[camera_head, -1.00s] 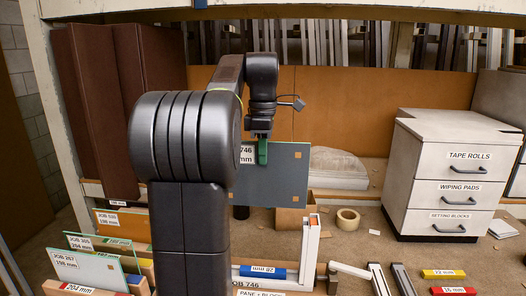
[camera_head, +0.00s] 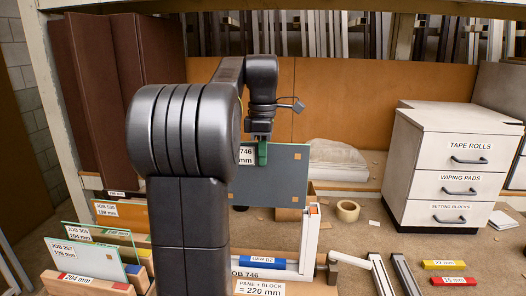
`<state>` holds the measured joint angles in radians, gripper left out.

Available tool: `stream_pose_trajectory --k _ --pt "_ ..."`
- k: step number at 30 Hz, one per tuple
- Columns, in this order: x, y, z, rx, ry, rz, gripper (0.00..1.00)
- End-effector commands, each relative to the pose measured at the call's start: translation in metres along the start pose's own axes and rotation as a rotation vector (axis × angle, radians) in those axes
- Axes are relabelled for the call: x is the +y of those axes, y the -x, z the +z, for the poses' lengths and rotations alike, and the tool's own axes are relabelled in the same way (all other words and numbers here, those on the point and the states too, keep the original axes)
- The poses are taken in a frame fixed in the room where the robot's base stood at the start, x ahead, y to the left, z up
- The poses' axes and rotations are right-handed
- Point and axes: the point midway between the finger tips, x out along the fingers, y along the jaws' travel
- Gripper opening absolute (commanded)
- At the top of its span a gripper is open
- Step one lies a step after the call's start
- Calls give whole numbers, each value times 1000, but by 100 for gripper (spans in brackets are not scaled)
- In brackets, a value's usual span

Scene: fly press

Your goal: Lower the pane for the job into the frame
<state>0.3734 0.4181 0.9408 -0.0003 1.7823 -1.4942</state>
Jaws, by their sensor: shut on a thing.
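My gripper (camera_head: 262,153) has green fingertips and is shut on the top edge of a dark grey-blue pane (camera_head: 275,185). The pane hangs upright, with a small orange square and a partly hidden label ending in 746. The white frame (camera_head: 309,243) stands below it, with an upright post at the right and a sill along the bottom. A blue setting block (camera_head: 263,261) lies on the sill. A "JOB 746" label and a "PANE + BLOCK = 220 mm" card (camera_head: 259,288) are in front. The pane appears above the block, apart from it. My arm hides the frame's left part.
Several labelled panes (camera_head: 95,258) stand in a rack at the left. A yellow block (camera_head: 443,265) and a red block (camera_head: 453,281) lie at the right. A drawer cabinet (camera_head: 456,170) stands behind. A tape roll (camera_head: 347,211) lies on the bench beyond the frame.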

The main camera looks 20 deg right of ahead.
Motion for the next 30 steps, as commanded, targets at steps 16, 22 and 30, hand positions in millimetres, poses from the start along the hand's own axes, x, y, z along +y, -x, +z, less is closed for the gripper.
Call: stream_pose_trajectory --k 16,22,30 --pt "0 -36 0 0 0 1 0" --pt "0 -49 0 0 0 2 0" --pt "0 -66 0 0 0 1 0"
